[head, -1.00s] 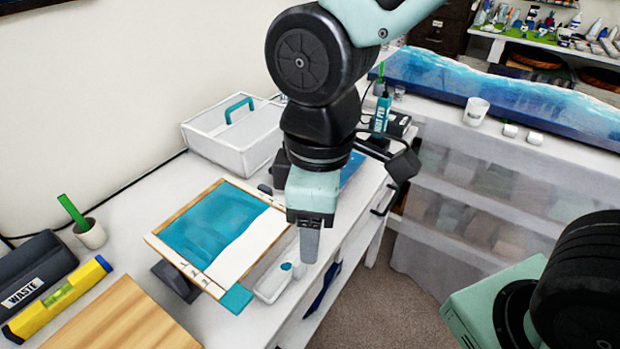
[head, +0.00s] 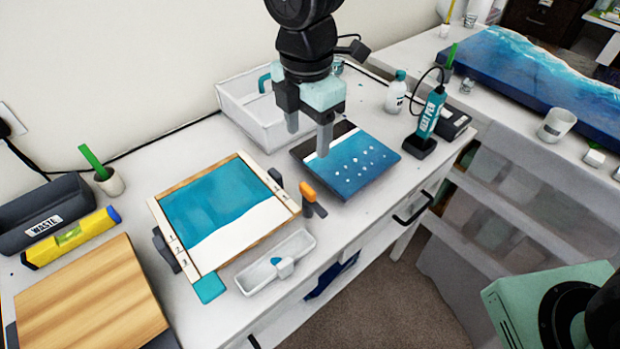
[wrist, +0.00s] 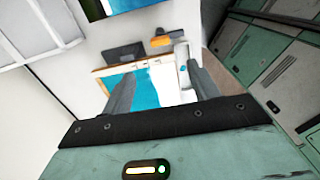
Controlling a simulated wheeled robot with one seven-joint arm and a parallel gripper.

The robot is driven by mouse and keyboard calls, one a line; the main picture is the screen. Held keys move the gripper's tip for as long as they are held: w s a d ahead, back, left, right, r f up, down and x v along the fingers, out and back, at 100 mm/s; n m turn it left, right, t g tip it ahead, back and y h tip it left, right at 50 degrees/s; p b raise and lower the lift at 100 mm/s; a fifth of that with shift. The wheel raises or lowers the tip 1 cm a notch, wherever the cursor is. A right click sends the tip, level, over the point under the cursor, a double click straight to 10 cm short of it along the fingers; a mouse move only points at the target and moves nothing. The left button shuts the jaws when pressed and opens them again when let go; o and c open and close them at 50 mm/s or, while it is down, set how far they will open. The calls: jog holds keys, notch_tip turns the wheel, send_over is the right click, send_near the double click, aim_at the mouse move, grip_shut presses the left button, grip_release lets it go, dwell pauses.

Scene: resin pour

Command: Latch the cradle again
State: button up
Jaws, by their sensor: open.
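The cradle holds a wood-framed panel (head: 225,215) with a teal and white surface; the panel also shows in the wrist view (wrist: 148,88). Dark supports show at its left and right edges. An orange-tipped latch lever (head: 307,192) stands on a dark post at the cradle's right edge; its orange part also shows in the wrist view (wrist: 160,41). I cannot tell whether the lever is engaged. My gripper (head: 308,133) is open and empty, fingers pointing down, behind the lever and above it, near the blue dotted board (head: 352,168).
A white trough (head: 275,268) lies in front of the cradle. A white caddy (head: 240,112) stands behind. The heat pen (head: 430,118) and a bottle (head: 396,92) stand to the right. A waste bin (head: 42,222) and yellow level (head: 70,238) are at left.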

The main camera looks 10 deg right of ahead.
aim_at(308, 188)
notch_tip(308, 188, down, 14)
jog(key=shift+r+p, duration=0.15)
jog(key=shift+p, duration=0.85)
jog(key=c, duration=1)
